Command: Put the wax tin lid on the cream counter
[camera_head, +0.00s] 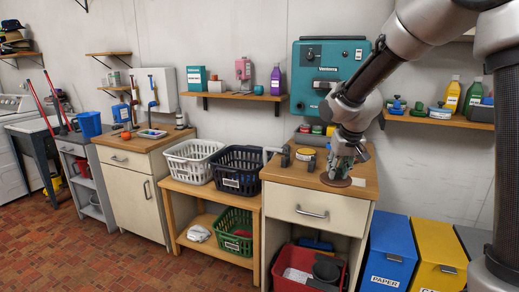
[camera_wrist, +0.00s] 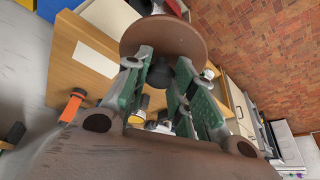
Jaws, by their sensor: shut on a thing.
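The wax tin lid (camera_head: 335,181) is a brown disc. In the wrist view the lid (camera_wrist: 165,36) shows large, with a dark knob (camera_wrist: 160,74) between my green fingers. My gripper (camera_head: 341,168) is shut on this knob, and it also shows in the wrist view (camera_wrist: 160,82). The lid is over the front part of the wooden top of the right-hand cream drawer unit (camera_head: 313,207); I cannot tell whether it touches. Another cream-fronted counter (camera_head: 128,174) with a wooden top (camera_head: 112,143) stands farther left. A yellow round tin (camera_head: 305,154) sits behind my gripper.
Dark upright fixtures (camera_head: 285,155) stand on the right-hand top near the yellow tin. A white basket (camera_head: 192,160) and a dark basket (camera_head: 237,168) stand on a wooden bench between the counters. The left counter holds a tray (camera_head: 152,134). Blue (camera_head: 388,255) and yellow (camera_head: 437,258) bins stand at right.

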